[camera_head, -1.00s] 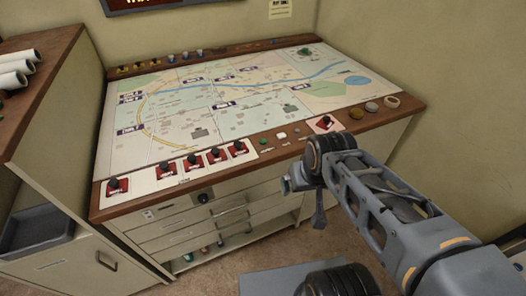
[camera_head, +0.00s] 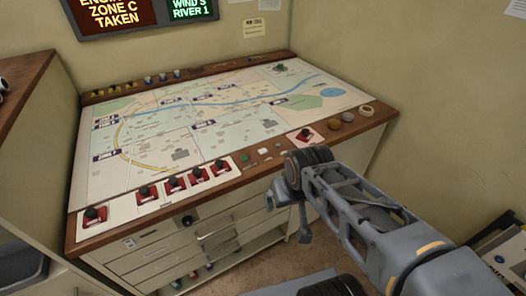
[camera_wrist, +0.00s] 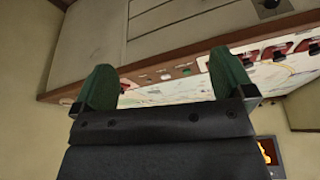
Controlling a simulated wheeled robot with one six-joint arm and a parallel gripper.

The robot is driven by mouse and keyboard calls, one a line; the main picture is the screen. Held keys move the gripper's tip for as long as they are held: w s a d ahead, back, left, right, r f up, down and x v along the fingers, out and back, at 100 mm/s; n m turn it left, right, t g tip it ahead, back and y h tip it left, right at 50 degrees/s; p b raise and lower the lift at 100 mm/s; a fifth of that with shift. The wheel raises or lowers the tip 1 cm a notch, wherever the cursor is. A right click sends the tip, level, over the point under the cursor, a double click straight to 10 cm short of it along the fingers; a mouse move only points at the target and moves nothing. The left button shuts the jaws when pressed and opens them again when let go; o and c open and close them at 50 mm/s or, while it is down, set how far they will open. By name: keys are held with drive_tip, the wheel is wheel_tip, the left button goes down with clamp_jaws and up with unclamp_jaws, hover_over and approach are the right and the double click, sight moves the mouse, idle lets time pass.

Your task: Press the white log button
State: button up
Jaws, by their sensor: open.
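The white log button (camera_head: 263,152) is a small pale cap on the wooden front edge of the map console, between a green button (camera_head: 246,157) and a small grey one (camera_head: 279,146). It also shows in the wrist view (camera_wrist: 166,76), which looks inverted, beyond and between my two fingers. My gripper (camera_wrist: 162,74) is open and empty, with dark green fingers apart. In the head view my arm's end is in front of the console's front edge, lower right of the button. The fingertips are apart from the button. The fingers are hard to make out in the head view.
The console's map (camera_head: 200,125) lies behind the buttons. Several black-knobbed red switches (camera_head: 171,184) line the front edge at left, and one red switch (camera_head: 305,136) is at right. Round pots (camera_head: 347,117) and a tape ring (camera_head: 366,110) sit at the right corner. Drawers are below.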

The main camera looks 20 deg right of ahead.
clamp_jaws()
idle(0.8)
idle(0.8)
